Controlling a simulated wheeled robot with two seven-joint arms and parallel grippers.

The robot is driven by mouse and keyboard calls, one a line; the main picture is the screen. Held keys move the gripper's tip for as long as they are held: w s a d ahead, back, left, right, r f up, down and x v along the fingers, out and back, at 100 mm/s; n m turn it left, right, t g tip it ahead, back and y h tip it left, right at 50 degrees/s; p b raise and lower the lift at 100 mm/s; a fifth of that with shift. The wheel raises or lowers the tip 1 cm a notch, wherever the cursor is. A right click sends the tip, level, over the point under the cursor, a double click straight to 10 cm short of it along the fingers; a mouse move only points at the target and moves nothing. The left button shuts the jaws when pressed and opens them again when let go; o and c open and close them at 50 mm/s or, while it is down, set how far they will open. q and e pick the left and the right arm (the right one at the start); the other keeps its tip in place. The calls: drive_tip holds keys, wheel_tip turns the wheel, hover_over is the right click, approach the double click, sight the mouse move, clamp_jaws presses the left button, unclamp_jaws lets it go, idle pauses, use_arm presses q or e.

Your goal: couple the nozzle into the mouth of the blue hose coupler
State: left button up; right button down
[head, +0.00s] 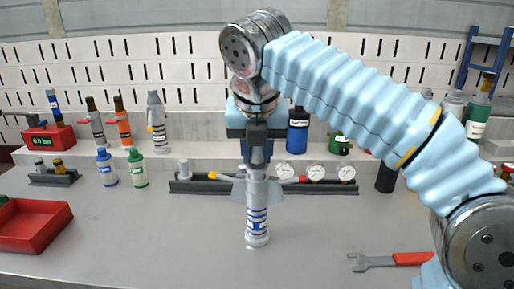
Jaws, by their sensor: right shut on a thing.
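My right gripper (257,163) points straight down at the middle of the head view and is shut on a slim grey piece, which I take to be the nozzle; the fingers hide most of it. Directly below, in line with it, a pale grey cylinder with blue bands (257,222) stands upright on the table; I take it to be the blue hose coupler. Grey wing-like parts (273,190) flare out at its top. Its mouth is hidden, so I cannot tell whether the nozzle is inside it. My left gripper is not in view.
A dark rail (210,187) with several round gauges (316,173) lies behind the cylinder. Blue-capped (105,168) and green-capped (137,169) bottles stand left. A red tray (38,225) is at far left; a red-handled wrench (385,261) lies right. The front table is mostly clear.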

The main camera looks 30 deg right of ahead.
drive_tip(key=shift+f+b, duration=0.4)
drive_tip(key=shift+f, duration=0.3)
drive_tip(key=c, duration=0.8)
unclamp_jaws()
